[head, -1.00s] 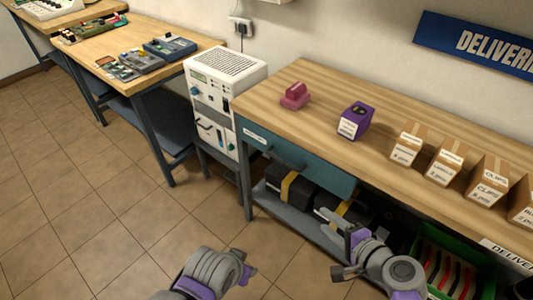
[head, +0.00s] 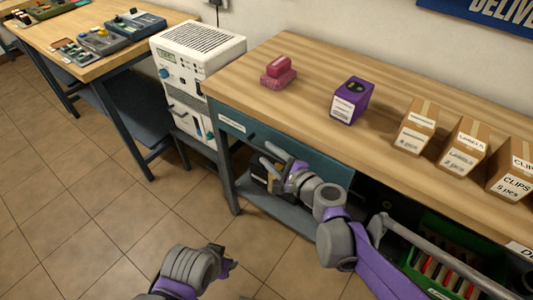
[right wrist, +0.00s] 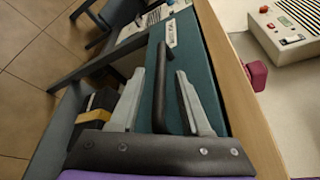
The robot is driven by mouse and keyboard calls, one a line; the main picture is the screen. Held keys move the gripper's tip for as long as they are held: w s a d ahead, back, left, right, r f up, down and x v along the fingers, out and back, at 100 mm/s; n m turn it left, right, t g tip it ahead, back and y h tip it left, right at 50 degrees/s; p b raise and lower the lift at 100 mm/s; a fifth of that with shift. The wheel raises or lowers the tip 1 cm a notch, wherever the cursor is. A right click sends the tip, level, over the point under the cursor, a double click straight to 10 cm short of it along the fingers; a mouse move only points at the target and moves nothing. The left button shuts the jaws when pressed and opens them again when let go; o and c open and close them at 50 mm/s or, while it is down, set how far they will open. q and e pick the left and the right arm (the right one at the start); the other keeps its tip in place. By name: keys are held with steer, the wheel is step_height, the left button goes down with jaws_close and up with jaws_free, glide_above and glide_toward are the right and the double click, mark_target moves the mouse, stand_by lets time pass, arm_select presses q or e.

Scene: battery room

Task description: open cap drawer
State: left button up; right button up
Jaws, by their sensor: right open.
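The teal drawer (head: 325,166) is set under the front edge of the wooden bench and looks closed. It also fills the middle of the right wrist view (right wrist: 201,70), with a white label (right wrist: 171,34) and a dark bar handle (right wrist: 160,90). My right gripper (head: 268,156) is in front of the drawer, open. In the right wrist view its fingers (right wrist: 160,73) lie on either side of the handle, with gaps; whether they touch it is not clear. My left gripper (head: 229,266) is low over the floor, its fingers not clear.
On the bench (head: 290,105) stand a pink object (head: 279,73), a purple box (head: 350,101) and several cardboard boxes (head: 416,127). A white power unit (head: 198,58) stands left of the bench. A shelf (head: 285,213) and green crate (head: 447,237) are below.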

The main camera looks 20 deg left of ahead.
steer(key=shift+x, duration=0.95)
steer(key=shift+c, duration=0.3)
jaws_close()
stand_by(0.5)
